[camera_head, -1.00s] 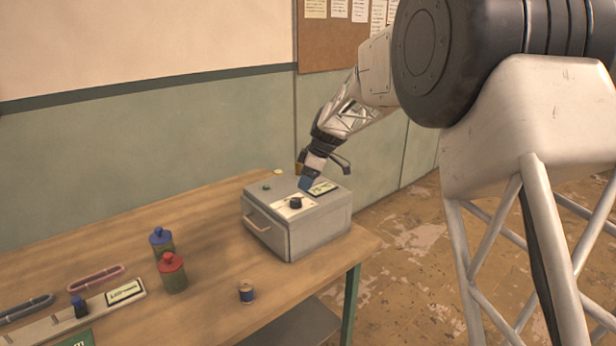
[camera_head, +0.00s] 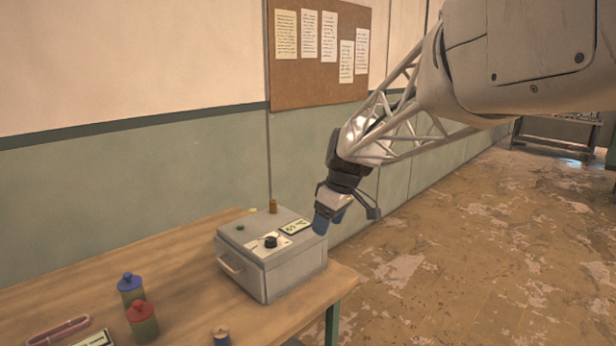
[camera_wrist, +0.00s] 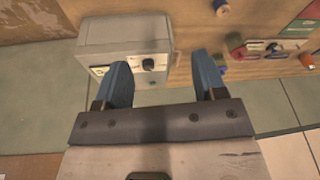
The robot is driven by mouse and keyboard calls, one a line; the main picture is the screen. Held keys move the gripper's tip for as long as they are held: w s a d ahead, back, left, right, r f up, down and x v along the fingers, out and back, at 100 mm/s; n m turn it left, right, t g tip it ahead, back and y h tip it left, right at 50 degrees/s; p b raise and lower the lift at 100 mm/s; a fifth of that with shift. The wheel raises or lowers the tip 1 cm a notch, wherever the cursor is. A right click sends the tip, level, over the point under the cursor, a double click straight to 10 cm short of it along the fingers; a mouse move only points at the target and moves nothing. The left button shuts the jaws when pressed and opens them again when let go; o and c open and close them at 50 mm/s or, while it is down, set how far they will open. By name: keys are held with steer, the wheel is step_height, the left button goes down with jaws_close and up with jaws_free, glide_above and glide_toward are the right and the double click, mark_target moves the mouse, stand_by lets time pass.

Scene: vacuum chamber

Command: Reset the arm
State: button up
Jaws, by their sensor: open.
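My gripper (camera_head: 330,222) has blue fingers and hangs in the air just above and beside the right back edge of a grey box (camera_head: 268,282). In the wrist view my gripper (camera_wrist: 161,62) is open, with nothing between its two blue fingers. The box (camera_wrist: 122,35) has a black knob (camera_head: 270,241), a small display (camera_head: 295,228) and a green button (camera_head: 240,227) on top, and a handle on its front. My white lattice forearm reaches in from the upper right.
The box stands at the right end of a wooden table (camera_head: 185,250). A blue-capped bottle (camera_head: 130,290) and a red-capped bottle (camera_head: 142,322) stand to its left. A wall with a cork board (camera_head: 318,60) is behind. Open floor (camera_head: 450,250) lies to the right.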

steer(key=s+d+f+m+h, duration=0.1)
steer(key=s+d+m, duration=0.2)
steer(key=s, duration=0.8)
steer(key=s+d+f+m+t+h, duration=0.1)
steer(key=s+d+m, duration=0.3)
steer(key=s, duration=0.8)
steer(key=s+d+f+m+h, duration=0.1)
steer(key=s+d+m, duration=0.3)
steer(key=s, duration=0.8)
steer(key=shift+d+f+t, duration=0.3)
steer(key=shift+d+f, duration=0.3)
steer(key=shift+d, duration=0.75)
